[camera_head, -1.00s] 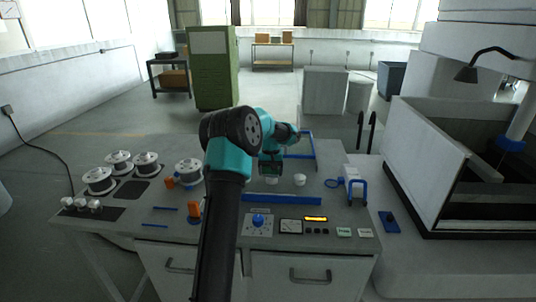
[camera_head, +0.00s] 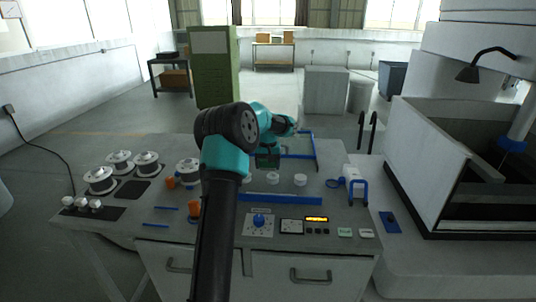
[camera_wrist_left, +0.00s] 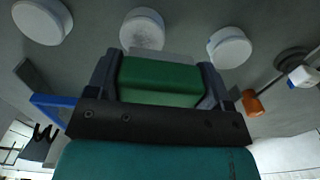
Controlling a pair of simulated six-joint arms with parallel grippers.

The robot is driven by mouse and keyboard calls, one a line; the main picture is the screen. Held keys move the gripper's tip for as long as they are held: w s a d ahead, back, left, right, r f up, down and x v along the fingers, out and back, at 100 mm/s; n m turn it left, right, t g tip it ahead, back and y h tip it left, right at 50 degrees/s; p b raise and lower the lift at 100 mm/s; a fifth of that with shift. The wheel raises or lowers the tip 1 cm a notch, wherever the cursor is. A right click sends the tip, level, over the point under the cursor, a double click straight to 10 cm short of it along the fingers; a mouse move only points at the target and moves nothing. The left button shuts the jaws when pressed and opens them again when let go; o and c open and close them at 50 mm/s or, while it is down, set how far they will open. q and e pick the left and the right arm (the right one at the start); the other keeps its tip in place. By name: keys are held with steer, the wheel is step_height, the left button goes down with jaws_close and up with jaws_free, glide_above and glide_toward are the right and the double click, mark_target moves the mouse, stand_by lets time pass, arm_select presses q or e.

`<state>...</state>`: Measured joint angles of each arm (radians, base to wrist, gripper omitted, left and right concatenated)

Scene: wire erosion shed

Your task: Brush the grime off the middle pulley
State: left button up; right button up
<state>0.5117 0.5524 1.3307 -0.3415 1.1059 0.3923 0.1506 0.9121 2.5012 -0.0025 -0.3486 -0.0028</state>
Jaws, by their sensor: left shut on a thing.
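Three white round pulleys stand in a row on the grey bench. The middle pulley (camera_head: 272,178) shows in the left wrist view (camera_wrist_left: 142,24) with grey speckled grime on its face. The right-hand pulley (camera_head: 300,180) and the left-hand one (camera_head: 247,180), partly hidden by my arm, look cleaner. My left gripper (camera_head: 268,160) is shut on a green brush (camera_wrist_left: 160,82) just behind the middle pulley. The brush's grey bristle edge overlaps the near rim of that pulley in the wrist view; I cannot tell whether they touch. My right gripper is not in view.
White wire spools (camera_head: 100,180) stand at the bench's left. A blue frame (camera_head: 315,150) is behind right, and a blue bar (camera_head: 285,200) lies in front of the pulleys. A control panel (camera_head: 259,224) is near the front edge. A large open tank (camera_head: 420,160) stands right.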

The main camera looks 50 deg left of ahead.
arm_select(q)
steer(key=shift+r, duration=2.55)
steer(key=shift+d, duration=0.1)
